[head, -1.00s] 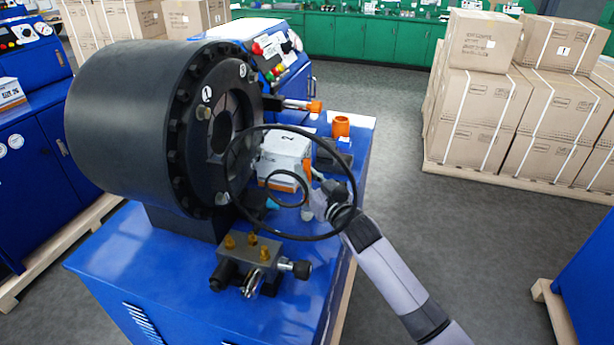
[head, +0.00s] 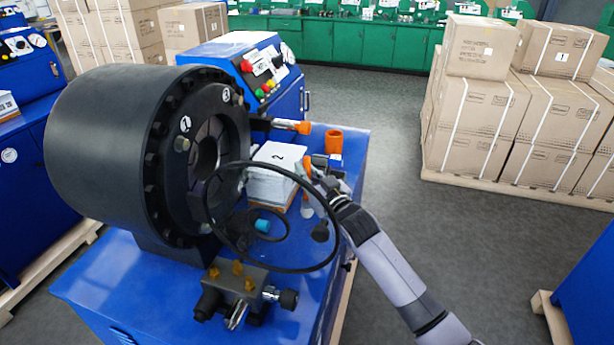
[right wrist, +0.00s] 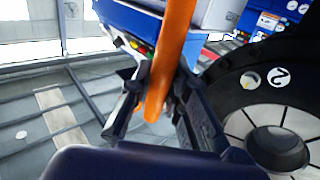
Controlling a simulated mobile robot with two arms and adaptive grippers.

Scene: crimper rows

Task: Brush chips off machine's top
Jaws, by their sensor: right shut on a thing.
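The machine is a blue crimper with a big black round head (head: 110,150) and a flat blue top (head: 130,285). The handle's working end is mostly hidden by the gripper, so I cannot make out bristles. Chips are too small to tell. My left gripper is not in view.
A black hose loop (head: 207,207) stands in front of the head. A valve block (head: 238,285), a white box (head: 277,165), a teal piece (head: 263,225), an orange cup (head: 334,142) and an orange-tipped rod (head: 290,125) crowd the top. Cartons (head: 485,110) stand at right.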

